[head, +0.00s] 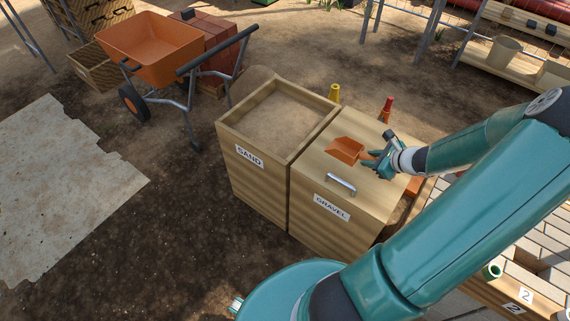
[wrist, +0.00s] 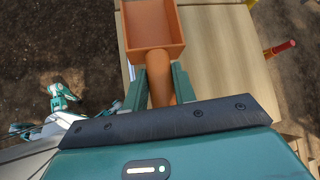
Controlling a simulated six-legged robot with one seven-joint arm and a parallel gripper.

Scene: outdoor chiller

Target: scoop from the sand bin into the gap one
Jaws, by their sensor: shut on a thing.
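My gripper (head: 371,162) is shut on the handle of an orange scoop (head: 346,150) and holds it over the wooden lid of the gravel bin. The scoop also shows in the wrist view (wrist: 152,26), its handle between my two fingers (wrist: 158,78). Its pan looks bare orange inside, with no sand seen. The sand bin (head: 252,172), labelled SAND, stands open to the left of the scoop, with pale sand inside. A paver box (head: 472,262) at the lower right has dark gaps and labels reading 2. Gap one cannot be made out; my arm covers part of the box.
The gravel bin (head: 318,226) is lidded and touches the sand bin. Yellow (head: 334,93) and red (head: 386,108) tools stand behind the bins. An orange wheelbarrow (head: 150,48) stands at the back left. Bare dirt lies left of the bins. Shelves (head: 510,60) stand back right.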

